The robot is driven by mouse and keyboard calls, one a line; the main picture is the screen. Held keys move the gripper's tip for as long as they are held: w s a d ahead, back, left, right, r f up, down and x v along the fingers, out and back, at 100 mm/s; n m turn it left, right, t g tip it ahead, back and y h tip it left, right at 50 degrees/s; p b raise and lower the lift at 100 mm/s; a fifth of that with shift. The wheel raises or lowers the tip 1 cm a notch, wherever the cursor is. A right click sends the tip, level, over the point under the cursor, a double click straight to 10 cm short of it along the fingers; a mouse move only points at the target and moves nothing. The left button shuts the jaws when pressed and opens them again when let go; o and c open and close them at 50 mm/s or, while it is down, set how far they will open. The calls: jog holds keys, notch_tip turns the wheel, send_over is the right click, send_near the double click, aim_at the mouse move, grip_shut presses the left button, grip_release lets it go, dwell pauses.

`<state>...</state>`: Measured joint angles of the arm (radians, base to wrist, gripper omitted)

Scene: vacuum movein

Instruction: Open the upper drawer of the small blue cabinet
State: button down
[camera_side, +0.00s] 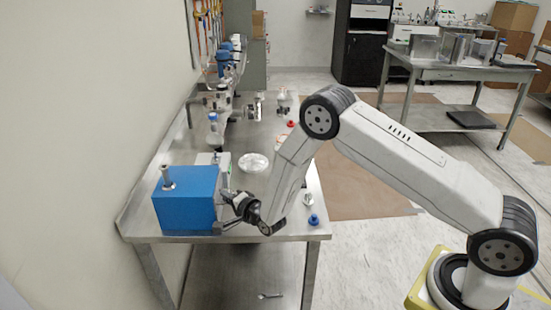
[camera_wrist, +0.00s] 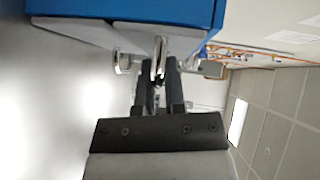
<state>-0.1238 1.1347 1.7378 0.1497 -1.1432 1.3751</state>
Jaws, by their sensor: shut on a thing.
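The small blue cabinet (camera_side: 185,206) stands at the near left end of the steel table. In the wrist view its blue body (camera_wrist: 110,14) is at the top, with two grey drawer fronts side by side because the view is turned. The upper drawer's front (camera_wrist: 185,40) is the right one, the lower drawer's front (camera_wrist: 70,32) the left one. My gripper (camera_wrist: 159,72) is shut on the upper drawer's metal handle (camera_wrist: 159,50). In the side view my gripper (camera_side: 240,207) is at the cabinet's right face. I cannot tell whether the drawer is out at all.
A metal flask (camera_side: 167,177) stands on the cabinet. A clear dish (camera_side: 253,162) and a blue-capped item (camera_side: 314,219) lie on the steel table (camera_side: 275,238). Glassware and devices line the table further back. The lower drawer's handle (camera_wrist: 121,64) is close beside my fingers.

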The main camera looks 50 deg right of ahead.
jog(key=s+d, duration=0.8)
jog(key=shift+s+d, duration=0.3)
jog(key=c, duration=1)
grip_release()
jog(key=shift+s, duration=0.1)
jog(key=s+r, duration=0.1)
jog(key=s, duration=0.6)
jog(key=shift+s+r, duration=0.15)
jog(key=shift+s, duration=0.1)
jog(key=shift+a, duration=0.1)
